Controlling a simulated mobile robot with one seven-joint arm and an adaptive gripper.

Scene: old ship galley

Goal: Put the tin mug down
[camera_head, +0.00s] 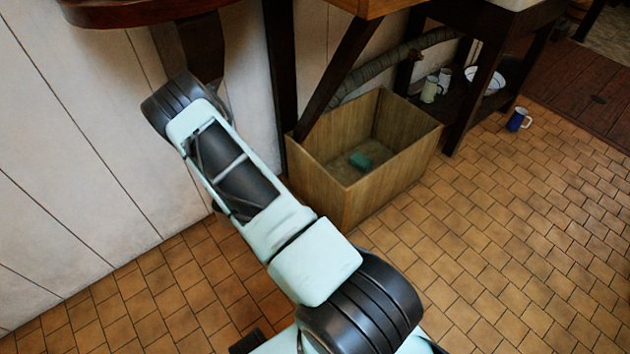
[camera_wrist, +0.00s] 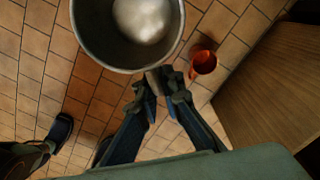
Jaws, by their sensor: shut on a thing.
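The tin mug (camera_wrist: 84,45) is a grey, round, open vessel at the top of the wrist view, seen from above, with a bright patch in its bottom. Its upper edge is cut off by the frame. My gripper (camera_wrist: 160,78) is shut on its near wall at the rim. The mug appears large above the tiled floor; I cannot tell how high its base is. In the head view my arm hides the gripper and the mug.
A red-orange cup (camera_wrist: 203,64) is on the floor beside the gripper. A wooden crate (camera_head: 330,196) stands open with a green item (camera_head: 360,161) inside. A blue mug (camera_head: 517,121) is on the floor at right. Open tiles (camera_head: 500,260) lie at the front right.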

